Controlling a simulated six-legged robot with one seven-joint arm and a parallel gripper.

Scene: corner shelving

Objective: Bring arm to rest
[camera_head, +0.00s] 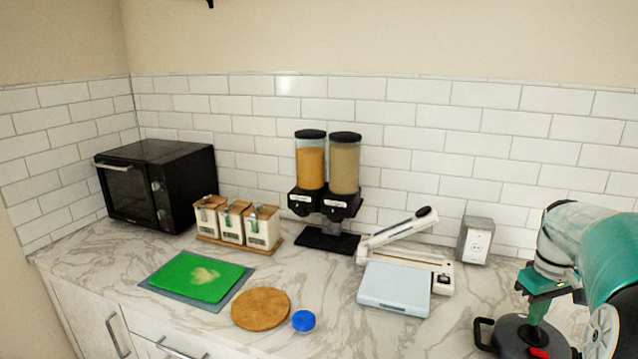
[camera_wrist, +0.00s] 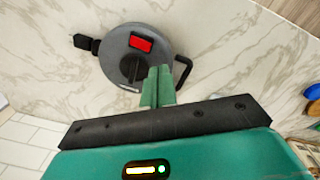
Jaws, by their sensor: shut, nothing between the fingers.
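My teal arm is at the right edge of the head view, with my gripper (camera_head: 538,312) pointing down over a round dark grey device (camera_head: 510,340). In the wrist view my gripper (camera_wrist: 158,85) has its two green fingers together, shut with nothing between them. The round device (camera_wrist: 118,62) has a red switch, a black knob and a black side handle. The fingertips overlap its edge in the wrist view; I cannot tell whether they touch it.
A white sealer (camera_head: 408,258) and pale blue scale (camera_head: 395,288) stand left of my arm. Further left are a blue lid (camera_head: 303,320), round wooden board (camera_head: 260,308), green board (camera_head: 200,277), canisters (camera_head: 232,222), cereal dispensers (camera_head: 326,180) and black oven (camera_head: 160,185). A grey outlet box (camera_head: 475,240) stands behind.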

